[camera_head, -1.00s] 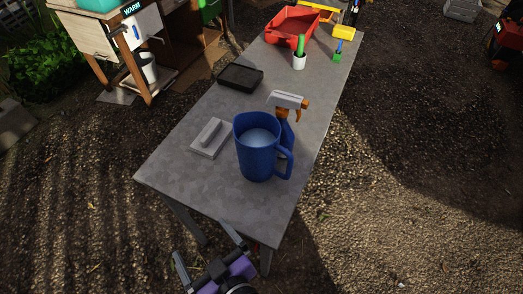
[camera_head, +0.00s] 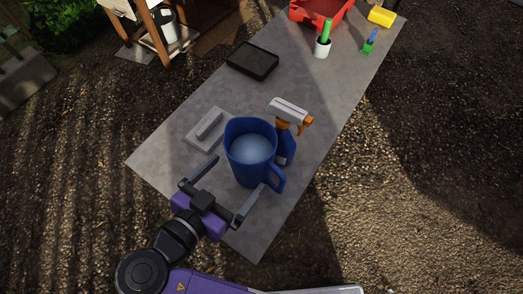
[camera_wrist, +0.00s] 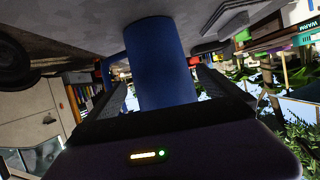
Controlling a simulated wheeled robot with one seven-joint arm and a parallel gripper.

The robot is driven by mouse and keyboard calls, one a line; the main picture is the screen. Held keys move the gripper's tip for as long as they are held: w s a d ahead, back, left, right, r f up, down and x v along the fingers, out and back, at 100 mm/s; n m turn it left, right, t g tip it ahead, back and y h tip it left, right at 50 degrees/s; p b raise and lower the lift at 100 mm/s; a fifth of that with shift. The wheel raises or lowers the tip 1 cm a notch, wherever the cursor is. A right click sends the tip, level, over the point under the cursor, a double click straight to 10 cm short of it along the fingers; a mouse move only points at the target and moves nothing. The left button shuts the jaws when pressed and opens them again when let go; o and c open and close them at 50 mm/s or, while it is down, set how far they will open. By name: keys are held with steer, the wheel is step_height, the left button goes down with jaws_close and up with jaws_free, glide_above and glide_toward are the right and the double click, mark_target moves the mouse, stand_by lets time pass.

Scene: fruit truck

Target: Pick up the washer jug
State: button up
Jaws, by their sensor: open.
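The washer jug is a blue jug (camera_head: 238,160) with a handle on its right side and a pale inside. It stands upright on the grey table (camera_head: 165,155) near its front end. My gripper (camera_head: 226,178) is open at the near side of the jug, with one finger to its left and one by its front right, below the handle. In the wrist view, the blue jug (camera_wrist: 160,65) fills the middle between my open fingers (camera_wrist: 163,90). I cannot tell whether a finger touches it.
A spray bottle (camera_head: 286,145) with an orange and white head stands close behind the jug's right. A grey float (camera_head: 209,129) lies to its left.

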steer(key=p, duration=0.2)
glide_toward(262, 146)
steer(key=x, duration=0.3)
steer(key=shift+w+d+f, duration=0.15)
steer(key=shift+d+f, duration=0.05)
steer(key=shift+d, duration=0.05)
steer(key=shift+w+d+f, duration=0.2)
steer(key=shift+w+f, duration=0.1)
steer(key=shift+w, duration=0.1)
steer(key=c, duration=1.6)
steer(key=shift+r, duration=0.1)
steer(key=shift+c, duration=0.8)
steer(key=shift+r, duration=0.2)
